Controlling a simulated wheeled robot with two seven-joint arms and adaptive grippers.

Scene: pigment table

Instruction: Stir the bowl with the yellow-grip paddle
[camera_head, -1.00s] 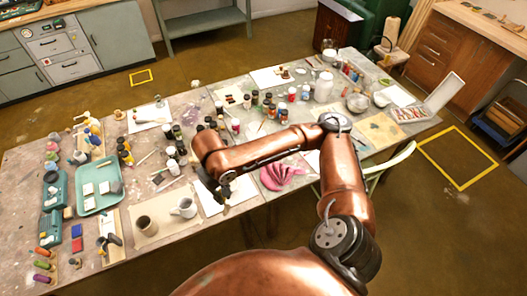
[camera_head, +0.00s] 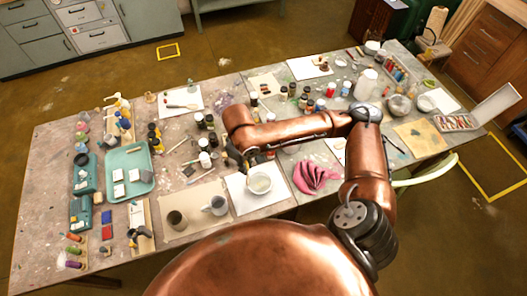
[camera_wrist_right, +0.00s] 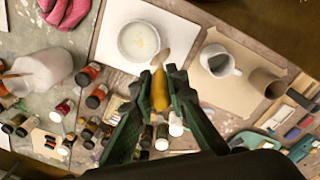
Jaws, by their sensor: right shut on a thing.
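The white bowl (camera_head: 260,184) with pale contents stands on a white sheet near the table's front edge. It also shows in the wrist view (camera_wrist_right: 139,42). My right gripper (camera_head: 240,160) is above the table, just behind and left of the bowl in the head view. In the wrist view, my right gripper (camera_wrist_right: 158,78) is shut on the yellow-grip paddle (camera_wrist_right: 160,92). The paddle's pale tip points toward the bowl and appears at its rim, outside the contents. Whether it touches the rim is unclear. My left gripper is not in view.
A white mug (camera_head: 217,206) and brown cup (camera_head: 175,220) stand left of the bowl. A pink cloth (camera_head: 308,178) lies to its right. Several dark-capped jars (camera_head: 207,135) crowd behind my right gripper. A green tray (camera_head: 128,150) sits farther left.

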